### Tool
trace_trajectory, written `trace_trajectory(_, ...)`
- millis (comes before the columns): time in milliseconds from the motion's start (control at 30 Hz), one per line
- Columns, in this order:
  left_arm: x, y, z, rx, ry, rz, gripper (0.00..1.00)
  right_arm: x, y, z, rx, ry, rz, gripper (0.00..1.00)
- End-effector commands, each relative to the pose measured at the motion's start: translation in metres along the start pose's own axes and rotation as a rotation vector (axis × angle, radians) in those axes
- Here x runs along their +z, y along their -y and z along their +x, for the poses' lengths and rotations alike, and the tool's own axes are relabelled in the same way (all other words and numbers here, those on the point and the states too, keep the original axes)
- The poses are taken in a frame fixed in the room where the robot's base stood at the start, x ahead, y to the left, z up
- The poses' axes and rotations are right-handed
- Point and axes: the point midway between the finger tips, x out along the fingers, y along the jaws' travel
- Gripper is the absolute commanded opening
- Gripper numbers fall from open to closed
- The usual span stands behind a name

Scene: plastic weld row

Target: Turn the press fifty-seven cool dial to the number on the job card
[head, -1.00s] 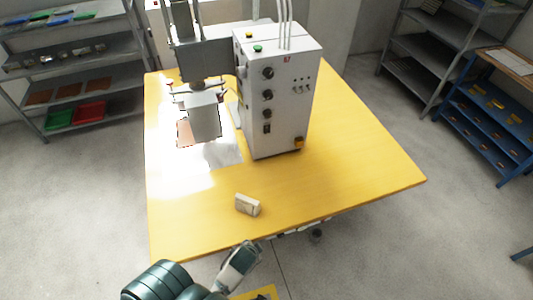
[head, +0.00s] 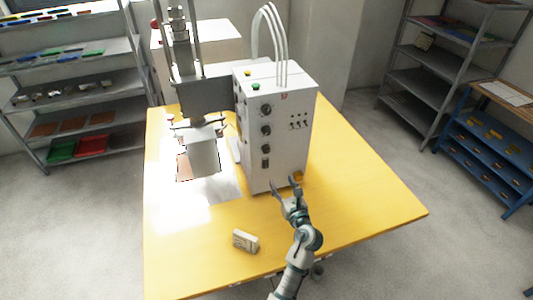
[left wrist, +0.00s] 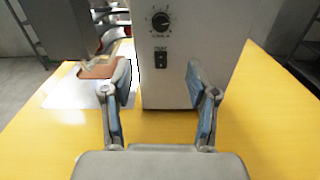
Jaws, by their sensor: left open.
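The press's white control box (head: 285,135) stands on the yellow table with a column of three black dials on its front. The lowest dial (head: 267,147) sits above a black switch (head: 266,163). In the left wrist view a dial (left wrist: 160,21) with marks around it is above a switch (left wrist: 161,60); its label and setting are too small to read. My left gripper (head: 283,183) is open and empty, in front of the box's lower part; its fingers also show in the left wrist view (left wrist: 158,82), apart and below the dial. My right gripper is out of view. I cannot make out the job card.
The press head (head: 200,155) stands left of the box over a white plate. A small pale block (head: 245,240) lies on the yellow table (head: 370,215). The table's right side is clear. Grey shelves stand left and right, with a blue rack (head: 485,135) at right.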

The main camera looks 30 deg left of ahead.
Motion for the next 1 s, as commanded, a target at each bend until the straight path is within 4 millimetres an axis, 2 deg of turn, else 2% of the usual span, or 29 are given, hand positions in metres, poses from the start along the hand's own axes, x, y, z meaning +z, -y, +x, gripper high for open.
trace_trajectory(167, 0.0, -0.001, 0.031, 0.002, 0.0, -0.002, 0.59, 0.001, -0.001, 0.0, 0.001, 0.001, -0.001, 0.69)
trace_trajectory(400, -0.002, -0.004, 0.092, 0.003, -0.003, -0.006, 0.59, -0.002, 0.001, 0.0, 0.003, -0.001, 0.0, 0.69)
trace_trajectory(600, -0.002, -0.004, 0.135, 0.002, -0.004, -0.006, 0.59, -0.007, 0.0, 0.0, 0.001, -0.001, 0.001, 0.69)
trace_trajectory(800, -0.002, -0.002, 0.16, 0.001, -0.003, -0.005, 0.59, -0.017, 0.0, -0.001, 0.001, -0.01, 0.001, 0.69)
trace_trajectory(1000, -0.001, -0.001, 0.167, 0.001, -0.002, -0.006, 0.59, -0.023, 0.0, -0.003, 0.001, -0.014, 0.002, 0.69)
